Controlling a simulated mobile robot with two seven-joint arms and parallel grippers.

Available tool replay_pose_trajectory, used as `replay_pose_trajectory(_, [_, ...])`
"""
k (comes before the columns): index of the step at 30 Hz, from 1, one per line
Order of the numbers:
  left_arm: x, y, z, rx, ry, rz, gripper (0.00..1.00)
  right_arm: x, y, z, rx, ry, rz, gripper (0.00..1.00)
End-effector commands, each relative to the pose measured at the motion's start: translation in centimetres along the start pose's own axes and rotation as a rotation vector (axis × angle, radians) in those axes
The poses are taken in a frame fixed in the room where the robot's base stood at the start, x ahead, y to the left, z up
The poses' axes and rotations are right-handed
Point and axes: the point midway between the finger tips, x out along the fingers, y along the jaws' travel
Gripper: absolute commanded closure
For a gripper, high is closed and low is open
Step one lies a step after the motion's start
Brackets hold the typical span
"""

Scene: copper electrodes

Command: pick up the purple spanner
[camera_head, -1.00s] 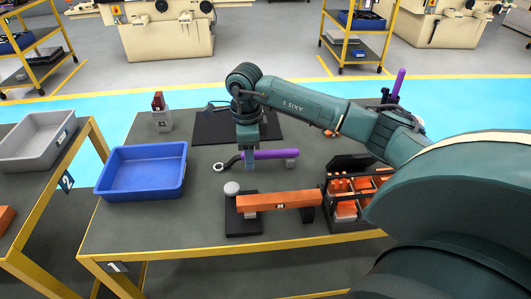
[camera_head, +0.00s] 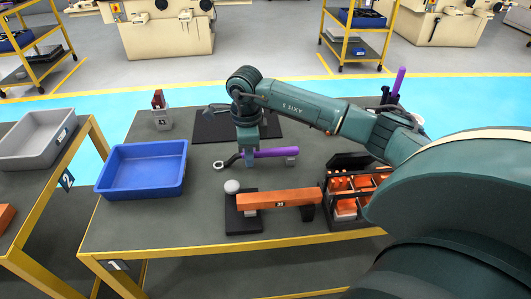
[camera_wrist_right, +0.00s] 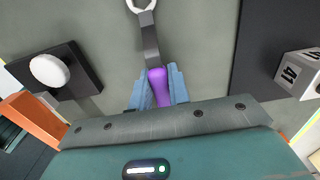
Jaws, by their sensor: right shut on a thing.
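The purple spanner (camera_head: 275,153) has a purple handle and a dark shaft with a ring end, which points left in the head view. It lies at the middle of the table (camera_head: 130,225), close to the surface. My right gripper (camera_head: 250,162) reaches down over it from above. In the right wrist view the fingers (camera_wrist_right: 158,90) are shut on the purple handle (camera_wrist_right: 158,82) near where it meets the shaft. The ring end (camera_wrist_right: 140,5) is partly cut off at the top. Whether the spanner is clear of the table is hard to tell. My left gripper is not in view.
A blue tray (camera_head: 143,191) stands left of the spanner. An orange bar (camera_head: 280,200) on a dark stand with a white ball (camera_head: 232,187) lies in front. A dark rack with orange parts (camera_head: 345,210) is at right.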

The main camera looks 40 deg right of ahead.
Motion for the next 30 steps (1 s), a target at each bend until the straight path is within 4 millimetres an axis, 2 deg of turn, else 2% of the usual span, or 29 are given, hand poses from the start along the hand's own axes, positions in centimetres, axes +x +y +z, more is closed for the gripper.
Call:
replay_pose_trajectory(7, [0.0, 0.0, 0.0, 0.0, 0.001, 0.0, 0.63, -0.2, 0.0, 0.0, 0.0, -0.002, -0.002, 1.0])
replay_pose_trajectory(10, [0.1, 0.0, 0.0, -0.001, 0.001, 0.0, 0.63, -0.9, -0.1, 0.1, 0.0, -0.002, -0.003, 1.0])
replay_pose_trajectory(22, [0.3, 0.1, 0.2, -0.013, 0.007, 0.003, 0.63, -8.4, -0.1, 0.0, 0.001, -0.003, -0.005, 1.0])
replay_pose_trajectory(25, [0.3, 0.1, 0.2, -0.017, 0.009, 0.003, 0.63, -9.5, -0.1, 0.0, 0.001, -0.003, -0.003, 1.0])
replay_pose_trajectory(30, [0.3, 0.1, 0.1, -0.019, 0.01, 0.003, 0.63, -10.1, 0.0, 0.0, 0.001, 0.0, 0.0, 1.0])
